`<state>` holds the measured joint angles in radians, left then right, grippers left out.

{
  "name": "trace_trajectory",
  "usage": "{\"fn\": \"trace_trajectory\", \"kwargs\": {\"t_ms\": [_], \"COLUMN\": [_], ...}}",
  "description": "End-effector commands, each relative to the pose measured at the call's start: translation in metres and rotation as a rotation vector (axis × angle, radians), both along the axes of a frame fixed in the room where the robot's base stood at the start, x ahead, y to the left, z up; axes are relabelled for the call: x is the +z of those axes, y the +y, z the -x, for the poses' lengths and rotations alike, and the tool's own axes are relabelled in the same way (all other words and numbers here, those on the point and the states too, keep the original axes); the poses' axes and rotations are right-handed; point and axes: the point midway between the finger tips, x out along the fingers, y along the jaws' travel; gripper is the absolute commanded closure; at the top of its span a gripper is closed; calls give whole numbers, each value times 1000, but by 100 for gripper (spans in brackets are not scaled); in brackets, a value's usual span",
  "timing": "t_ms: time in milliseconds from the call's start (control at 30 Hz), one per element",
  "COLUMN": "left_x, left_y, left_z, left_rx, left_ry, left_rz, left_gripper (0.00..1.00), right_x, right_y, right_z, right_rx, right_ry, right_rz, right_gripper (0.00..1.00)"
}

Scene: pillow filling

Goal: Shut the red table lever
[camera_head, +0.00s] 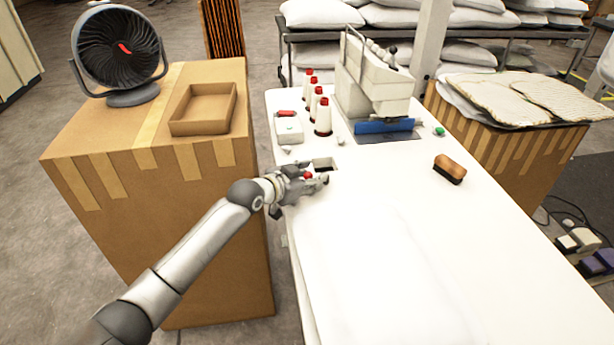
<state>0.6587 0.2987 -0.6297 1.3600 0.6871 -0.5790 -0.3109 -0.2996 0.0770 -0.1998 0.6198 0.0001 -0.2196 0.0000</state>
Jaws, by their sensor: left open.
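The white table (375,260) runs from the middle of the view toward the front right. A small red knob (307,175), which looks like the red lever, shows at the table's left edge, beside a dark rectangular opening (324,166) in the top. My left gripper (316,183) is open right at this knob, its fingers around or beside it. I cannot tell whether they touch it. The gripper hides most of the lever, so its position is unclear. My right gripper is not in view.
A white box with a red part (289,130) and several red-topped thread cones (323,117) stand behind the gripper. A sewing machine (372,85) is at the back, a brown brush (450,169) to the right. The table's front is clear.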

Motion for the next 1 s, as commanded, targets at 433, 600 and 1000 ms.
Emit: {"fn": "trace_trajectory", "kwargs": {"t_ms": [433, 600, 1000], "left_x": [14, 25, 43], "left_y": [22, 36, 60], "left_z": [32, 53, 90], "left_rx": [1, 1, 2], "left_ry": [-1, 0, 0], "left_rz": [-1, -2, -1], "left_gripper": [56, 56, 56], "right_x": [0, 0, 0], "right_y": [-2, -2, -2], "right_z": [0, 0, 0], "right_rx": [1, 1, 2], "right_ry": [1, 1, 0], "right_rz": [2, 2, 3], "right_gripper": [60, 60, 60]}}
